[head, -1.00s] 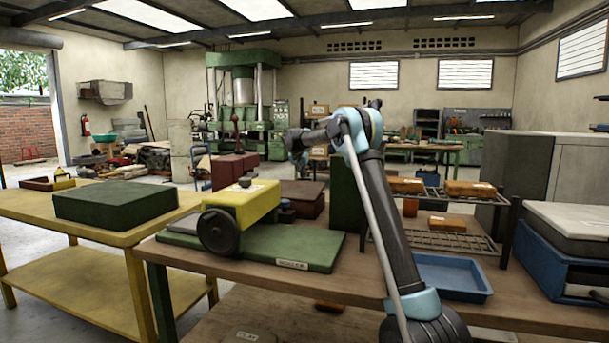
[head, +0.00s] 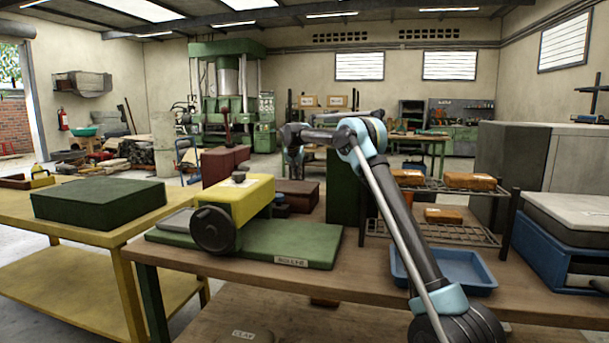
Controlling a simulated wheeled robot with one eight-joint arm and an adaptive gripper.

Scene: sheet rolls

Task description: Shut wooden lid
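A low dark reddish-brown box (head: 304,191), which may be the one with the wooden lid, sits on the wooden workbench behind the yellow roller machine. Its front is partly hidden by the roller, and I cannot make out a separate lid or whether it is open. My arm rises from the lower right and bends left at the blue elbow. My gripper (head: 294,170) hangs at the arm's far end, above and behind the brown box as seen here. It is small and dark, so its fingers are not clear. I see nothing in it.
The yellow roller (head: 255,195) stands on a green base (head: 290,240) on the workbench (head: 375,275). A maroon block (head: 226,164) and green block (head: 343,190) flank the brown box. A wire rack (head: 440,232) with brown packets and a blue tray (head: 470,275) stand right.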

